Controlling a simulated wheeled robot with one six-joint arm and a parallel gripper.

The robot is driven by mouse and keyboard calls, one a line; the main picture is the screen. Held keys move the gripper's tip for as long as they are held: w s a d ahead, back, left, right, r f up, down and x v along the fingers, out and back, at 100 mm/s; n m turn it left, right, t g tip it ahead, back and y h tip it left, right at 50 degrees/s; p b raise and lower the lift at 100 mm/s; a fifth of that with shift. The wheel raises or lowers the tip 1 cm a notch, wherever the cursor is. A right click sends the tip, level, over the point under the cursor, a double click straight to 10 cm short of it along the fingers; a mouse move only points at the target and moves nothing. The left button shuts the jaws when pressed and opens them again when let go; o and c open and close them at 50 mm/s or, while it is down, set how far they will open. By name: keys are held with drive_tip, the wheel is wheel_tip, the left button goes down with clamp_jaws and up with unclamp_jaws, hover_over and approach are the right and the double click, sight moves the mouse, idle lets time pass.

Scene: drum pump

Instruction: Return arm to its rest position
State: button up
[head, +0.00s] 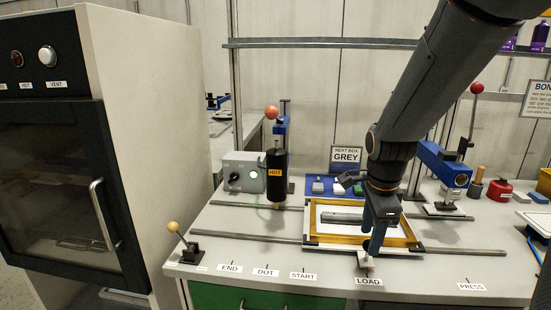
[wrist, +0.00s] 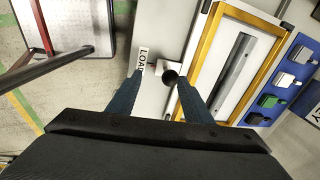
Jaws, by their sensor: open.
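My arm (head: 410,100) reaches down from the upper right over the bench in the head view. My gripper (head: 368,250) points down at the front edge of the yellow-framed carriage (head: 335,240), just above the LOAD label (head: 368,281). In the wrist view my gripper (wrist: 160,78) is open, its two blue fingers apart. A dark round knob (wrist: 170,77) on a pale base shows between the fingertips, nearer the right finger; I cannot tell whether they touch. A dark grey bar (wrist: 235,62) lies inside the frame.
A black HOT cylinder (head: 275,175) with an orange ball stands left of the carriage. A yellow-knobbed lever (head: 180,238) is at the front left. A blue press (head: 444,166) with a red-ball lever stands right. A large oven (head: 125,150) fills the left.

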drive_tip(key=s+a+f+n, duration=0.2)
drive_tip(key=s+n, duration=0.4)
drive_tip(key=n, duration=0.3)
drive_tip(key=s+a+f+n+g, duration=0.1)
drive_tip(key=s+a+f+n, duration=0.1)
drive_tip(key=s+a+n, duration=0.2)
drive_tip(key=shift+s+a+f+n+y, duration=0.3)
drive_tip(key=shift+s+n, duration=1.15)
drive_tip(key=shift+n, duration=1.65)
drive_tip(key=shift+d, duration=0.15)
